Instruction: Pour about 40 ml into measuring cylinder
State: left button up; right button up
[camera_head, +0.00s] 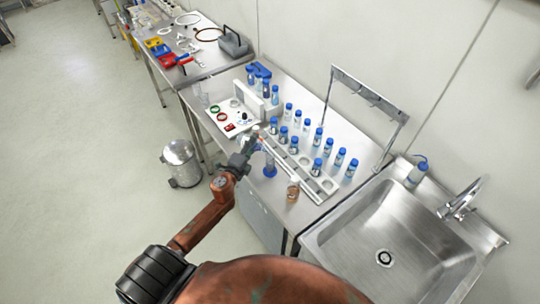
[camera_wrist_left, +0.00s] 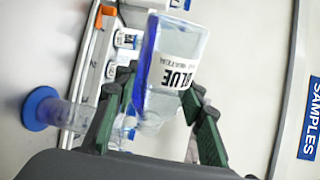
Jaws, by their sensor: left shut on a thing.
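My left gripper (camera_wrist_left: 160,88) is shut on a clear bottle (camera_wrist_left: 188,45) labelled BLUE, seen between its dark fingers in the left wrist view. The bottle is tipped far over, with blue liquid lying along its lower side. A clear measuring cylinder (camera_wrist_left: 80,116) with a round blue foot stands upright on the bench. The bottle's neck is close to the cylinder's mouth; I cannot tell whether they touch or whether liquid flows. In the head view the left gripper (camera_head: 245,155) is above the bench's front edge, beside the cylinder's blue foot (camera_head: 270,171). My right gripper is not in view.
A rack (camera_head: 312,184) and several blue-capped bottles (camera_head: 340,157) stand right of the cylinder. A sink (camera_head: 385,240) lies to the right, a white panel (camera_head: 232,118) to the left. A bin (camera_head: 181,164) stands on the floor.

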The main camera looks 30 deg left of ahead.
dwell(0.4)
pick_arm(q)
jog(key=shift+a+r+n, duration=0.1)
jog(key=shift+a+n, duration=0.05)
jog(key=shift+n, duration=0.65)
jog(key=shift+f+n+h+b, duration=0.3)
jog(key=shift+f+n+b, duration=0.45)
jog(key=shift+b, duration=0.2)
jog(key=shift+n, duration=0.25)
jog(key=shift+f+n, duration=0.2)
jog(key=shift+n, duration=0.1)
jog(key=shift+r+n, duration=0.25)
jog(key=shift+n, duration=0.15)
